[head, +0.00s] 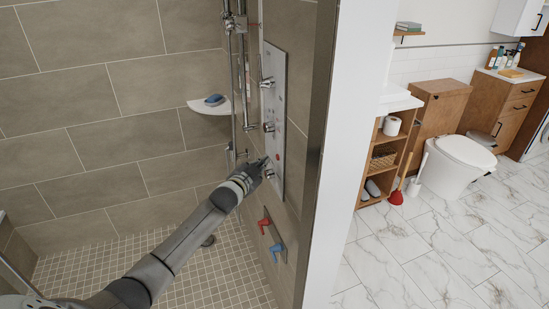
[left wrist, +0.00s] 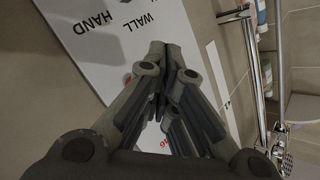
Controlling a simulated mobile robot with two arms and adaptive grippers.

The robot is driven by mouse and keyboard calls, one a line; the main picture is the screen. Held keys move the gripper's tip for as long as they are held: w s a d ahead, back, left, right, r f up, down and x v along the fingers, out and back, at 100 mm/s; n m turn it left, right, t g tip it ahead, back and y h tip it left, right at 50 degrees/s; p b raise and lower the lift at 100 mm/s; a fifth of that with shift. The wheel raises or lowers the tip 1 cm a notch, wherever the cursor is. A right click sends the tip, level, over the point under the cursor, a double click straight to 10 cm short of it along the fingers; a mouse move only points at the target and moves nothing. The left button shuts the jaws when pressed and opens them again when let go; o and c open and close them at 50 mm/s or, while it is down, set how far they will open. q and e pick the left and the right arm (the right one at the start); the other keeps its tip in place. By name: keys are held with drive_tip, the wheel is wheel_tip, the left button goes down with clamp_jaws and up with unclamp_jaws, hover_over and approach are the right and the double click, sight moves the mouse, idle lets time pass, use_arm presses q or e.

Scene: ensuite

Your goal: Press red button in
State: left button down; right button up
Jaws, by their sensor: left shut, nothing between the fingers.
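A pale shower control panel (head: 274,105) is mounted on the tiled wall in the head view, with metal knobs and small red marks on it. A knob with a reddish face (head: 268,127) sits at mid-height; I cannot tell whether it is the red button. My left gripper (head: 264,162) is shut and empty at the lower part of the panel. In the left wrist view its closed fingers (left wrist: 160,48) lie over the panel (left wrist: 115,35), which reads "WALL" and "HAND". A little red shows beside and between the fingers, mostly hidden. My right gripper is not in view.
Below the panel are a red handle (head: 264,222) and a blue handle (head: 277,250). A corner shelf (head: 210,107) and vertical shower pipe stand left of the panel. A partition edge (head: 325,150) rises to the right, with a toilet (head: 458,165) beyond.

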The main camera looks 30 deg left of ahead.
use_arm(q)
drive_tip(key=s+a+p, duration=0.2)
drive_tip(key=s+a, duration=0.1)
drive_tip(key=shift+s+a, duration=0.1)
drive_tip(key=shift+s, duration=0.3)
idle(0.5)
